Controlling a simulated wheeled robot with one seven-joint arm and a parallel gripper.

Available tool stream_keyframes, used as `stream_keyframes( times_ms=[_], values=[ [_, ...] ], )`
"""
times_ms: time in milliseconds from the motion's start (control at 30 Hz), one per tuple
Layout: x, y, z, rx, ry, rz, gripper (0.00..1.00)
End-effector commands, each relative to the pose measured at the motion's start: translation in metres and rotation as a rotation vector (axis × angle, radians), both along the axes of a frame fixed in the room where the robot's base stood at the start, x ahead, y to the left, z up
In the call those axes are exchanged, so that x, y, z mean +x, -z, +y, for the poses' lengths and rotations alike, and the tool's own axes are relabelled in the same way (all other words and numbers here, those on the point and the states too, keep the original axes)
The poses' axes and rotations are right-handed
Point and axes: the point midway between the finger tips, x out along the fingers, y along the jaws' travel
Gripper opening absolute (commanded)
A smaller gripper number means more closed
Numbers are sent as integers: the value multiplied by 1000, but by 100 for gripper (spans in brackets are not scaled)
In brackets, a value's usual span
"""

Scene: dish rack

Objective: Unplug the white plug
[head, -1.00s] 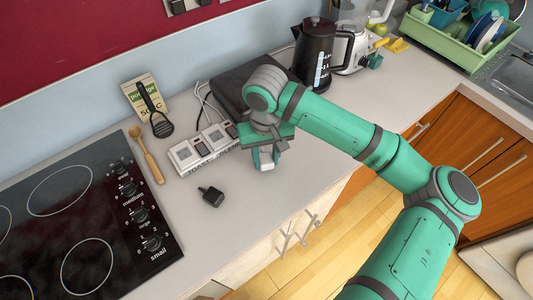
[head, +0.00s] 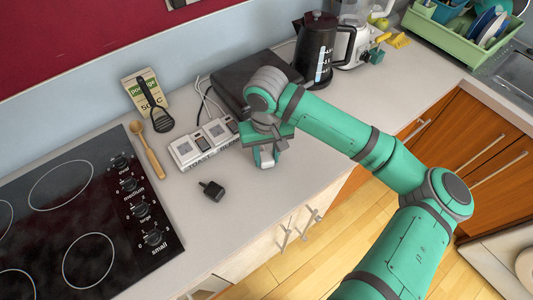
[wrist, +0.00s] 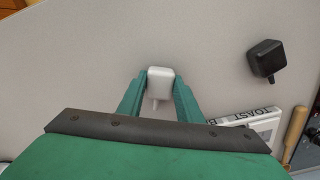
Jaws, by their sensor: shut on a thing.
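The white plug (wrist: 160,82) is between the two teal fingertips of my gripper (wrist: 160,90) in the wrist view. My gripper is shut on it, and its prong shows below its body. In the head view my gripper (head: 265,157) is just right of the power strip (head: 208,142), over the pale counter, and mostly covers the plug. The plug is apart from the strip. The strip, lettered "TOAST", shows partly in the wrist view (wrist: 262,124), with its other end hidden by my gripper.
A black plug (head: 212,191) lies loose on the counter (head: 235,220). A wooden spoon (head: 148,153) and the hob (head: 75,215) are at left. A dark appliance (head: 243,80), a black kettle (head: 316,50) and a green dish rack (head: 447,38) stand behind. The counter's front is clear.

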Motion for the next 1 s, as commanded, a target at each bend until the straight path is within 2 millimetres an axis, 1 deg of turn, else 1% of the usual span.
stream_keyframes(
  times_ms=[700,733,767,800,1000],
  values=[
    [0,5,0,0,0,0,0],
    [0,5,0,-1,0,-1,37],
    [0,5,0,-1,0,-1,44],
    [0,5,0,-1,0,-1,54],
    [0,5,0,-1,0,0,54]
  ],
)
